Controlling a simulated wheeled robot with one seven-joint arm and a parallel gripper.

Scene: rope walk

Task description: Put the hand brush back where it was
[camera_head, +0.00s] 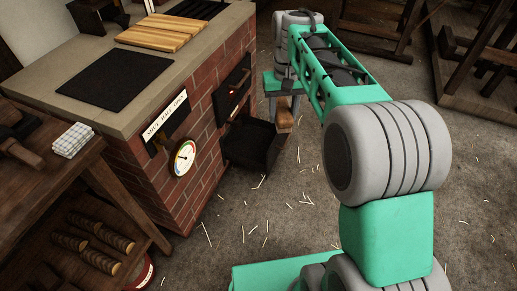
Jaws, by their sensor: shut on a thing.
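My gripper (284,102) hangs down at the end of my green and grey arm, to the right of the brick stove. It is shut on the hand brush (285,119), a brown wooden piece that shows below the jaws, above the floor. The arm's end hides part of the brush, and its bristles cannot be made out clearly.
The brick stove (150,150) has an open black lower door (257,146) close to the brush. On its top are a dark plate (115,78) and a slatted wooden board (160,34). A wooden bench (85,165) with a folded cloth (73,139) stands left. Straw-littered floor (240,220) lies open between.

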